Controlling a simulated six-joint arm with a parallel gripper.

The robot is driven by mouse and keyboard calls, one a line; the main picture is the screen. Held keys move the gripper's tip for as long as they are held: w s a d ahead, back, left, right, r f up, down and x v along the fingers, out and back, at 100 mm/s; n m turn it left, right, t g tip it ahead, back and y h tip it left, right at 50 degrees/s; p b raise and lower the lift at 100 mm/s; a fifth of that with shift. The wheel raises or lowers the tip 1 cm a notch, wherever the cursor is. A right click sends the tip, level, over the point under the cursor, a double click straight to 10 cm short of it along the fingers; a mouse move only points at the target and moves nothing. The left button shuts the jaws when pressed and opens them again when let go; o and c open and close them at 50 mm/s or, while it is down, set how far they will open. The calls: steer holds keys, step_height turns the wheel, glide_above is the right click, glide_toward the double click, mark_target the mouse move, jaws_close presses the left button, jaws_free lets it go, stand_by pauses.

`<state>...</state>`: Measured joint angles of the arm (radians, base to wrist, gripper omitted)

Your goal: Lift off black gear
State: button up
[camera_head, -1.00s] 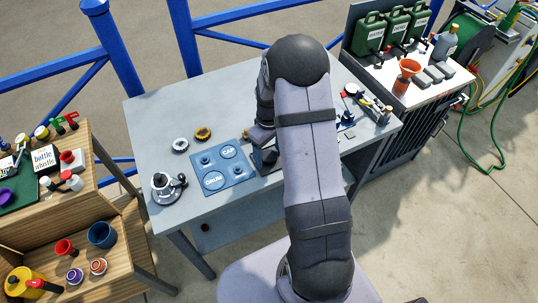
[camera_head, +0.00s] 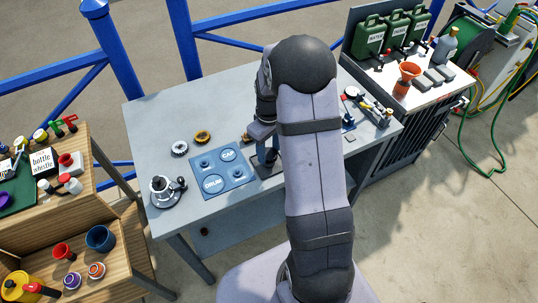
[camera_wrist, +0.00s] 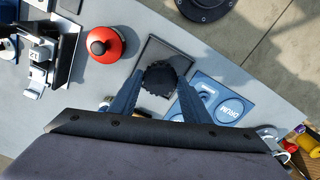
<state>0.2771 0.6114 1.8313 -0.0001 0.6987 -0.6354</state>
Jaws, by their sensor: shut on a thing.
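The black gear (camera_wrist: 161,78) is a dark toothed disc between my fingertips in the wrist view. My gripper (camera_wrist: 158,84) is shut on it, with one blue-grey finger on each side. Below the gear is a dark rectangular plate (camera_wrist: 162,50); it also shows in the head view (camera_head: 267,169), under my gripper (camera_head: 268,156). The gear is not clear in the head view, and I cannot tell how far it is above the plate. The blue mat (camera_wrist: 247,92) with DRUM and CAP circles lies beside the plate; it also shows in the head view (camera_head: 232,181).
A red round-topped thing (camera_wrist: 105,44) stands close to the plate. A gold ring (camera_head: 202,136), a silver ring (camera_head: 180,148) and a metal drum-like fitting (camera_head: 165,191) are on the grey table (camera_head: 145,122). The table's back left is clear.

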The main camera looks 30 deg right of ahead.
mark_target(269, 154)
step_height(269, 154, up, 7)
steer(key=shift+r+b, duration=0.1)
steer(key=shift+b, duration=0.7)
steer(key=shift+r, duration=0.2)
steer(key=shift+r+p, duration=0.85)
steer(key=shift+p, duration=0.15)
